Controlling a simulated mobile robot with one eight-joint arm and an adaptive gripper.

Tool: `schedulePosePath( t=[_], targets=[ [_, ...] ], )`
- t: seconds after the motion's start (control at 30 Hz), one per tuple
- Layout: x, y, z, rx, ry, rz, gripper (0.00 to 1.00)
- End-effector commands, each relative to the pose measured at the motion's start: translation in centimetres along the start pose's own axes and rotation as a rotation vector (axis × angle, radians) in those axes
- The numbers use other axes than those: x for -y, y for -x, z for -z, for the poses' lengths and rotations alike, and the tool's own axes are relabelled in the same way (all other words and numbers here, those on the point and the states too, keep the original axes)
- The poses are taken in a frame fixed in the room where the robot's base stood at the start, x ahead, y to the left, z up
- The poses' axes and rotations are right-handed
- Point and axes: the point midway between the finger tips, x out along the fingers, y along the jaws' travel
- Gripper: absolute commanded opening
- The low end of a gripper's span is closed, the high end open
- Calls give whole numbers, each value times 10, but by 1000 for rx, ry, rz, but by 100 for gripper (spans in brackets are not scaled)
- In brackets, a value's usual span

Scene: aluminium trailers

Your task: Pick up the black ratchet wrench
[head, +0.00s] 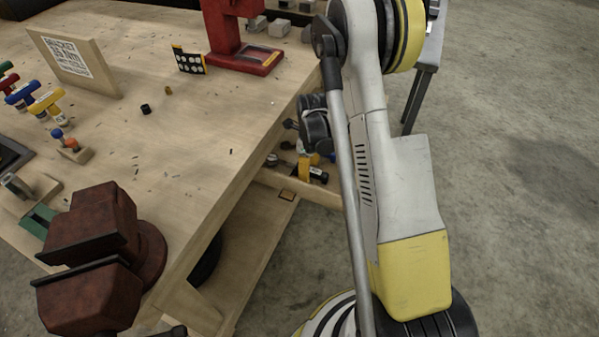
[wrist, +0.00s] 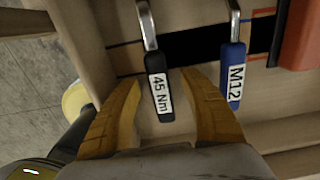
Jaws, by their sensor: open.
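The black ratchet wrench (wrist: 158,88) has a metal shank and a black handle with a white "45 Nm" label. In the wrist view it lies near the middle, its handle pointing toward my gripper. My gripper (wrist: 161,78) is open, with one yellow-brown finger on each side of the handle. I see space between each finger and the handle, and cannot tell how far above or below it the fingertips are. The wrench's upper end runs out of the wrist view. In the head view my arm hides much of this spot.
A similar wrench with a blue handle (wrist: 236,75), labelled "M12", lies just right of my right finger. An orange-red object (wrist: 299,35) is at the upper right. In the head view, the wooden workbench (head: 215,140) stands left of my arm, with a dark red vise (head: 95,235).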

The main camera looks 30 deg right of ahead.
Motion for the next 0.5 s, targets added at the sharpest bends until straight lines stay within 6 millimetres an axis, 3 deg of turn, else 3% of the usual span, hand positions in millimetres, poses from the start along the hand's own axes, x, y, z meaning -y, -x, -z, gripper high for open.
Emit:
schedulePosePath(
  t=[0.1,0.13,0.2,0.3,0.5],
  targets=[
    [0,2,0,0,0,0,50],
    [0,2,0,0,0,0,46],
    [0,2,0,0,0,0,25],
    [0,2,0,0,0,0,0],
    [0,2,0,0,0,0,0]
  ],
)
